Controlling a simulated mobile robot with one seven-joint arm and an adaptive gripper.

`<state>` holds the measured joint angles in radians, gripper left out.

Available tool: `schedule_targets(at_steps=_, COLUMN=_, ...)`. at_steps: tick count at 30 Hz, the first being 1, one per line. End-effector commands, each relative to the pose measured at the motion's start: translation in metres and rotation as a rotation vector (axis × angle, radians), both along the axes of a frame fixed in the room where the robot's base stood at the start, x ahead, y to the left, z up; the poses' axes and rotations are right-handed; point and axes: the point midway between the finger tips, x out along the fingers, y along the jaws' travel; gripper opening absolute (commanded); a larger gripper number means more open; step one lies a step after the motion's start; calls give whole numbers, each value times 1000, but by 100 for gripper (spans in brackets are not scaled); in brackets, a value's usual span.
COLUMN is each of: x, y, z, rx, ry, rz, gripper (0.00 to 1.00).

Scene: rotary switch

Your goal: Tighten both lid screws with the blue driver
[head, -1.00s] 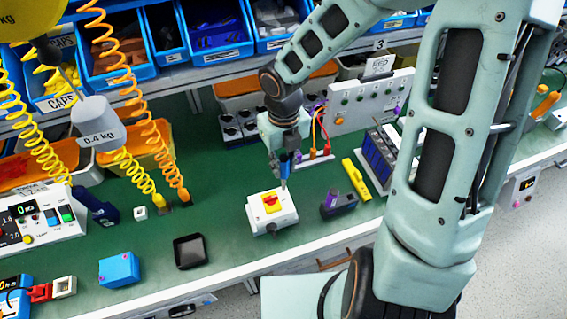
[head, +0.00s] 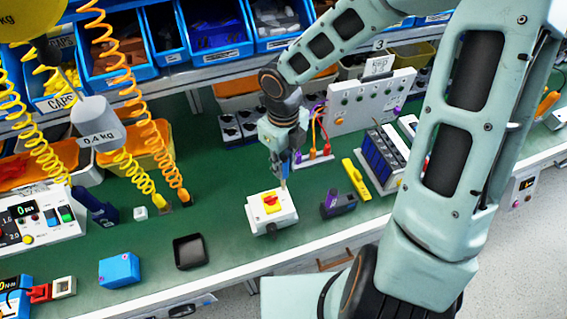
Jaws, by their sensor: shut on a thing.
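The rotary switch box (head: 271,214) is a white box with a yellow plate and a red knob (head: 270,203) on its lid. It stands on the green bench mat. My gripper (head: 284,172) is above the box's back right edge, pointing down. It is shut on the blue driver (head: 284,168), whose thin shaft reaches down to the lid's back right corner. I cannot tell whether the tip sits in a screw. The lid screws are too small to make out.
A black tray (head: 190,252) and a blue box (head: 119,270) lie to the left. A dark device with a purple part (head: 338,204) and a yellow tool (head: 356,179) lie close on the right. A panel with buttons (head: 368,98) stands behind. Coiled hoses hang at left.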

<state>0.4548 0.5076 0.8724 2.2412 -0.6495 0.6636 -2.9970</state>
Motion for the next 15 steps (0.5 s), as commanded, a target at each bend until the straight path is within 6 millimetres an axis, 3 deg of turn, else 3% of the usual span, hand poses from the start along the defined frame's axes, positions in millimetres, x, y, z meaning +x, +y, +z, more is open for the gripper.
schedule_targets(at_steps=15, x=0, y=0, z=-8, rx=0, ry=0, rz=-5, gripper=0)
